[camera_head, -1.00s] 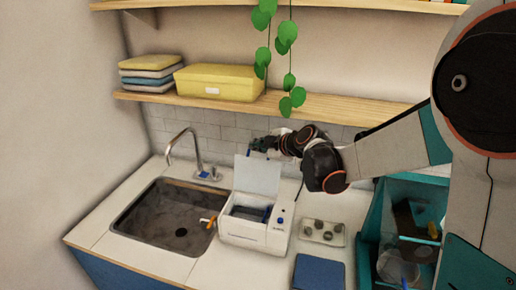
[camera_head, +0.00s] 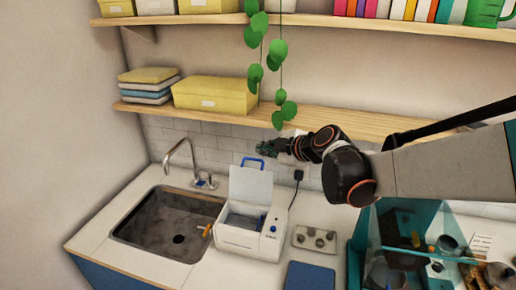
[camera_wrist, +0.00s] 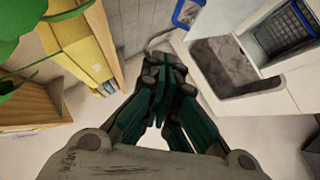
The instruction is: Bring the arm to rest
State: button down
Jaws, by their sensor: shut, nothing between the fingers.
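My arm reaches in from the right in the head view. My gripper (camera_head: 264,147) is in the air above and behind the white machine (camera_head: 250,238), just below the lower shelf. In the wrist view my gripper (camera_wrist: 160,75) has its dark green fingers drawn together, with nothing visible between them. The machine's lid stands open, with a blue handle (camera_head: 252,163) at its top edge close to the gripper. I cannot tell whether the two touch.
The wooden shelf (camera_head: 330,118) with a yellow box (camera_head: 215,95) runs just above my arm, and a green plant (camera_head: 279,100) hangs down near it. A sink (camera_head: 170,225) lies left of the machine. A teal-framed case (camera_head: 365,240) stands at the right below my arm.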

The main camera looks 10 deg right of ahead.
jog(key=s+d+f+m+g+h+b, duration=0.1)
jog(key=s+d+f+m+h+b, duration=0.1)
jog(key=s+m, duration=0.4)
jog(key=s+d+f+m+g+h+b, duration=0.1)
jog(key=s+d+f+m+b, duration=0.3)
jog(key=s, duration=0.9)
jog(key=s+d+f+m+g+h+b, duration=0.1)
jog(key=s+d+f+m+h+b, duration=0.2)
jog(key=s+f+m, duration=0.4)
jog(key=s, duration=0.3)
jog(key=shift+s+f+m+g, duration=0.25)
jog(key=shift+s+m+g, duration=0.1)
jog(key=shift+m+g, duration=0.05)
